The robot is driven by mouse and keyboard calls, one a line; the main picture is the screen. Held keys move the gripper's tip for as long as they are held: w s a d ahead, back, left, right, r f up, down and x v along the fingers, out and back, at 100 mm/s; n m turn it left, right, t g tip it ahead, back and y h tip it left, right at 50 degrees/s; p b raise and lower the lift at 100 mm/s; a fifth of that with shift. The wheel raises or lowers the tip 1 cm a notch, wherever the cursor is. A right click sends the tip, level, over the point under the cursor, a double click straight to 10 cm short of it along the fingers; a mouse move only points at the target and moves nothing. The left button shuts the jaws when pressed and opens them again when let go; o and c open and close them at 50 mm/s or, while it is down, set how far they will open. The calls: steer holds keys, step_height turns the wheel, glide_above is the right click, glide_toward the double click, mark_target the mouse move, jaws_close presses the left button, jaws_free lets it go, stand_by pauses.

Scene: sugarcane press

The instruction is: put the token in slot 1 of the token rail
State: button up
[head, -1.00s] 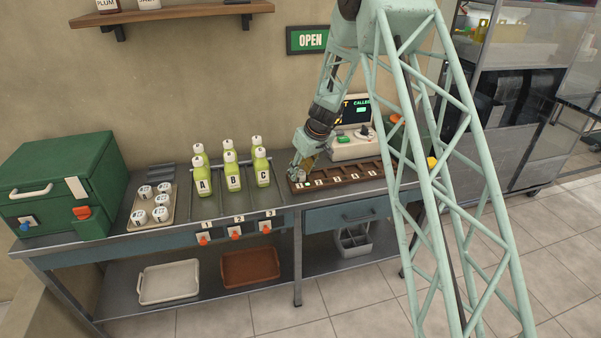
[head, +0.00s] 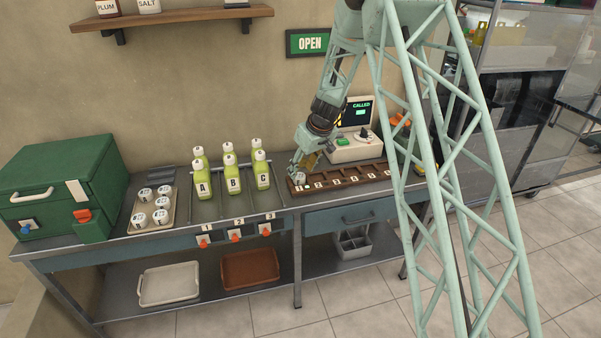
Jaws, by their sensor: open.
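The token rail (head: 345,176) is a brown wooden strip with numbered slots, lying on the counter right of the bottles. A small whitish token (head: 300,177) sits at the rail's left end, at slot 1. It looks upright, but how deep it is seated is too small to tell. My gripper (head: 298,168) is open just above and behind this token. Whether a fingertip still touches it cannot be told.
A tray (head: 137,226) of several white labelled pieces stands left of the green bottles (head: 229,178). A display machine (head: 354,148) stands close behind the rail. A green box (head: 62,180) fills the counter's left end.

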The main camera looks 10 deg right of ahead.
steer(key=p+v, duration=0.1)
steer(key=v, duration=0.8)
stand_by(0.8)
